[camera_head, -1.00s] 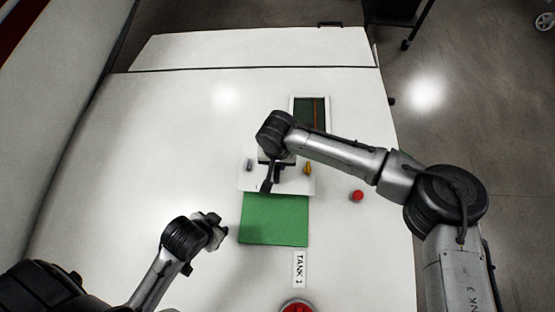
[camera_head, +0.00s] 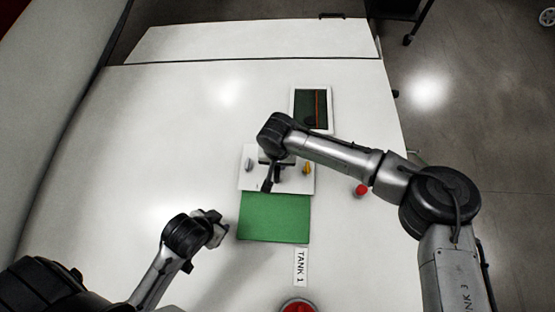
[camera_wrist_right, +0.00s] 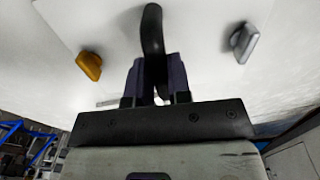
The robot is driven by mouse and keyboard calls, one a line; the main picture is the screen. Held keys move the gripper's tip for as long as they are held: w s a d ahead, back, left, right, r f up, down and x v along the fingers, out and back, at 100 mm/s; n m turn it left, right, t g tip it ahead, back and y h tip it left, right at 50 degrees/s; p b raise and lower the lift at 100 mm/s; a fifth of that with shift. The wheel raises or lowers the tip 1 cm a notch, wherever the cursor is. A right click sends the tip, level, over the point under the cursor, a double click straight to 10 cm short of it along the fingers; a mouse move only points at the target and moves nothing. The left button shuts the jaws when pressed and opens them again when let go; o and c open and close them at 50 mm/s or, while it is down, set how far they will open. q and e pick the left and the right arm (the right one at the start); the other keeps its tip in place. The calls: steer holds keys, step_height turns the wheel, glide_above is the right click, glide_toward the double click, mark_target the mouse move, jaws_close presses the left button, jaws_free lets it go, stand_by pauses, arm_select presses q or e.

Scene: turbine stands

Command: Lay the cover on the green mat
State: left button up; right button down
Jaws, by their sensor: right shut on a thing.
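The cover (camera_head: 255,182) is a white plate with a yellow knob (camera_head: 307,168), a grey knob (camera_head: 249,165) and a black curved handle (camera_wrist_right: 152,35). It is at the far edge of the green mat (camera_head: 274,218), mostly beyond it. My right gripper (camera_wrist_right: 152,82) is shut on the handle; in the head view it is largely hidden under its own wrist. I cannot tell whether the cover is raised or resting. My left gripper (camera_head: 219,228) is beside the mat's left edge, apart from it; its finger opening is unclear.
A white-framed tray (camera_head: 327,110) with a dark green inside stands beyond the cover. A red button (camera_head: 361,190) is to the right, and a larger red one (camera_head: 298,306) at the front. A "TANK 1" label (camera_head: 300,267) lies before the mat. The table's left is clear.

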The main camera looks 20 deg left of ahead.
steer(key=shift+f, duration=0.35)
arm_select(q)
steer(key=shift+a, duration=0.15)
arm_select(e)
steer(key=c, duration=0.8)
jaws_free()
arm_select(q)
steer(key=r+p, duration=0.3)
steer(key=shift+d, duration=0.2)
arm_select(e)
step_height(320, 180, up, 3)
steer(key=shift+f, duration=0.15)
step_height(320, 180, up, 4)
steer(key=p, duration=0.4)
steer(key=shift+r+p, duration=0.2)
steer(key=shift+p, duration=0.15)
arm_select(q)
steer(key=r, duration=0.4)
steer(key=shift+a+r, duration=0.2)
steer(key=shift+r, duration=0.1)
steer(key=shift+d, duration=0.2)
